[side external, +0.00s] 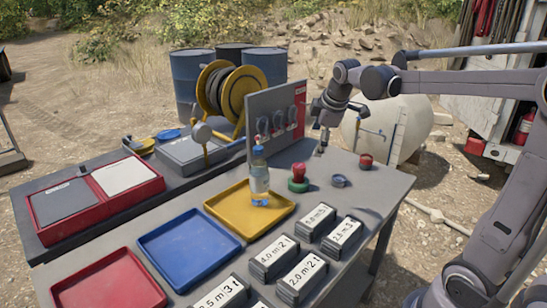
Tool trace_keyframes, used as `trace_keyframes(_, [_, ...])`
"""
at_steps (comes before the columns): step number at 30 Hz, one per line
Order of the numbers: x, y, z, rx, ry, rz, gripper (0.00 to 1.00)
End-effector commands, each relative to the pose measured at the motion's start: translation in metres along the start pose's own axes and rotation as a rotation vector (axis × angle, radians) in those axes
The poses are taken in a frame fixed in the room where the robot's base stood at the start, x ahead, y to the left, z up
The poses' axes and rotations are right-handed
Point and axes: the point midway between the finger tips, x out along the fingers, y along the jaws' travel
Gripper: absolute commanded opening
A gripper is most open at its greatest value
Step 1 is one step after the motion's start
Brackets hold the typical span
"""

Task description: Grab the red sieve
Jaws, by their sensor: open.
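A small red round cup-like piece (366,161) stands near the far right corner of the grey table; it may be the red sieve, but it is too small to tell. A red-topped piece on a green base (298,178) stands left of it, and a low dark blue-grey round piece (339,181) sits between them, nearer the front. My gripper (321,150) is open and points down over the table's back part, left of the red round piece and apart from it. The fingertips are small and dark, and the gap between them is hard to see.
A grey upright panel (262,104) stands left of my gripper. A clear bottle (260,178) stands on the yellow tray (222,209). Blue (190,249) and red (108,286) trays and several labelled grey blocks (343,232) fill the front. A white tank (408,125) is behind the table.

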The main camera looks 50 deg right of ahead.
Motion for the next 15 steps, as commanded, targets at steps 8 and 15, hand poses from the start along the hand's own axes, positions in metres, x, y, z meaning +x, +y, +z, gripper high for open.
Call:
trace_keyframes(8, [0.051, 0.094, 0.052, -0.324, -0.112, -0.050, 0.79])
trace_keyframes(15, [0.104, 0.154, 0.122, -0.602, -0.179, -0.136, 0.79])
